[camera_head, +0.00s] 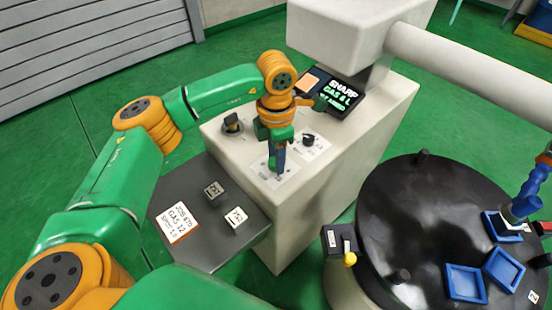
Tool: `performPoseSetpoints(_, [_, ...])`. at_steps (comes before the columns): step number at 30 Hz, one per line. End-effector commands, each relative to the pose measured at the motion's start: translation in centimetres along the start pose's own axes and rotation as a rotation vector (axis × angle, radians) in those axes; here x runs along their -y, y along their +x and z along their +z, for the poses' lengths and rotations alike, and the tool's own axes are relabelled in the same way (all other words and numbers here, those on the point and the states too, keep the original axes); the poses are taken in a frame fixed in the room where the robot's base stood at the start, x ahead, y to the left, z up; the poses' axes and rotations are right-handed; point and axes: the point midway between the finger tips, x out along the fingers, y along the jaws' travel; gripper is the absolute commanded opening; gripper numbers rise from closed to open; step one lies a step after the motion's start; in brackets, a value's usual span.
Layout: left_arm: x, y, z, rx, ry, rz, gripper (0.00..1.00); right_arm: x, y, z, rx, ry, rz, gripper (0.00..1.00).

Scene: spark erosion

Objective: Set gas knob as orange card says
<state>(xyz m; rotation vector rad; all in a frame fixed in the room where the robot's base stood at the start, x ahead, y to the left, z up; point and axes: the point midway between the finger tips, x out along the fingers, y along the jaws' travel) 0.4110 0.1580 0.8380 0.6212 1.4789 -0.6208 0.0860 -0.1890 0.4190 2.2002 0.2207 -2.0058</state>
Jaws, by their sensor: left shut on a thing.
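My left gripper (279,174) points down at the front label plate on top of the pale machine cabinet (318,183). It is shut on a small knob there, mostly hidden by the fingers. An orange-edged card (178,222) lies on the grey side shelf (165,198); its middle line seems to read GAS 12. A black screen (337,94) at the back of the cabinet has green and white text, with a line like GAS 6 L. My right gripper is not in view.
Two other black knobs stand on the cabinet, one at the left (232,123) and one at the right (308,140). A round black table (420,220) with blue trays (465,281) stands at the right.

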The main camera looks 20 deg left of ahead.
Motion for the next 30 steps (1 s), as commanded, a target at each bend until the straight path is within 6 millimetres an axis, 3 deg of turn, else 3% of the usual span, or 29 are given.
performPoseSetpoints(30, [0.3, 0.2, -0.2, -0.002, 0.964, -0.005, 0.00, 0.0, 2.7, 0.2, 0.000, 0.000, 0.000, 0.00])
